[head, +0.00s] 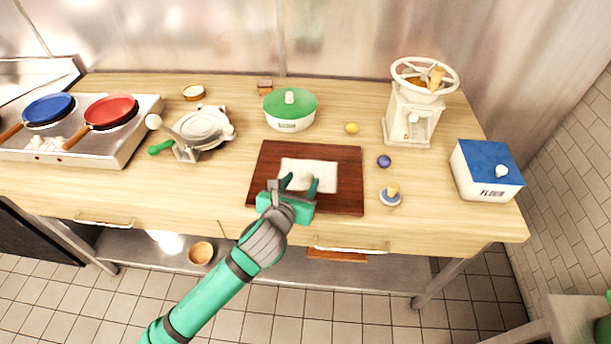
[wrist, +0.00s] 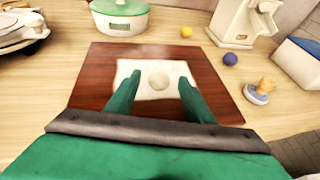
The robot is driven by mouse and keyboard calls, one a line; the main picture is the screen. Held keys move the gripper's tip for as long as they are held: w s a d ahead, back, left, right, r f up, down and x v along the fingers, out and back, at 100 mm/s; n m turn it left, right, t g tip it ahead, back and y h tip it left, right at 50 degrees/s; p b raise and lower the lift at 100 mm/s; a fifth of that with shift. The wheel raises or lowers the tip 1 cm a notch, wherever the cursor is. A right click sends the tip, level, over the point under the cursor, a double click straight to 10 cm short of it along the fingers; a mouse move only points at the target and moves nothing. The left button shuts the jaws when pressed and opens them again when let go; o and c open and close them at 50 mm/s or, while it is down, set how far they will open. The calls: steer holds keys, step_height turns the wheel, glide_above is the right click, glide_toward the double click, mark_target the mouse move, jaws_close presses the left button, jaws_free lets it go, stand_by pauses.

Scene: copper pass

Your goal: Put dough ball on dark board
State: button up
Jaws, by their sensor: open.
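The dark board (head: 343,188) lies flat in the middle of the wooden counter, with a white cloth or sheet (head: 325,169) on it. The pale dough ball (wrist: 159,81) sits on the white sheet in the wrist view, and it shows partly in the head view (head: 308,177). My gripper (head: 301,185) is above the board with its green fingers open. In the wrist view the fingers (wrist: 153,92) stand on either side of the ball, with a gap on each side. I cannot tell how far above the sheet the fingertips are.
Behind the board stands a green-lidded pot (head: 290,112). To the right are a grinder (head: 412,115), a yellow ball (head: 352,128), a purple ball (head: 384,161), a small stamp (head: 390,197) and a blue-lidded flour box (head: 485,172). A press (head: 203,126) and pans (head: 111,112) stand left.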

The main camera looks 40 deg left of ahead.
steer(key=v, duration=0.6)
steer(key=shift+r, duration=0.1)
steer(key=shift+s, duration=0.1)
steer(key=s+d+f+n+h, duration=0.4)
steer(key=s+d+f+n, duration=0.9)
steer(key=s+f+n, duration=0.15)
steer(key=s+d+n+t, duration=0.1)
steer(key=s+d+n, duration=0.2)
steer(key=d+n, duration=0.2)
steer(key=s+d+r+n, duration=0.1)
steer(key=s+d+n, duration=0.2)
steer(key=d+n, duration=0.3)
steer(key=s+d+n+t, duration=0.1)
steer(key=s+d+n, duration=0.3)
steer(key=d+n, duration=0.2)
steer(key=shift+d+r+t+h, duration=0.25)
steer(key=shift+d+t+h, duration=0.05)
steer(key=shift+d, duration=0.7)
steer(key=shift+s+n, duration=0.15)
steer(key=shift+n, duration=0.1)
